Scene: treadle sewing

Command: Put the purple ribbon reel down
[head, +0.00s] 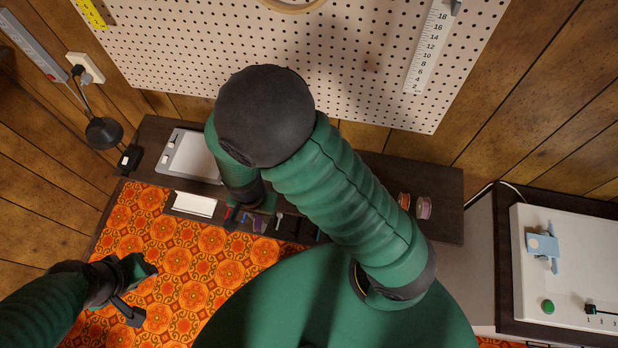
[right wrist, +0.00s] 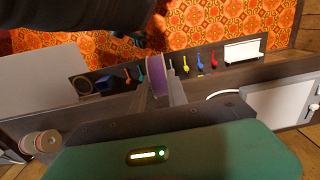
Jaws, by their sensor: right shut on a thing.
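The purple ribbon reel (right wrist: 157,76) stands edge-on between the fingers of my right gripper (right wrist: 164,84) in the right wrist view. The gripper is shut on it. In the head view my right gripper (head: 259,212) is at the front edge of the dark shelf, mostly hidden under my own arm, and the reel (head: 259,224) shows only as a small purple patch. I cannot tell whether the reel touches anything below. My left gripper (head: 143,292) is at the lower left over the orange patterned cloth, its fingers apart and empty.
A dark strip with several small coloured tools (right wrist: 200,66) lies beside the held reel. A red reel (head: 404,200) and a mauve reel (head: 424,207) stand on the right of the dark shelf (head: 446,192). A grey-white device (head: 190,157) sits at its left. The orange cloth (head: 190,255) is largely clear.

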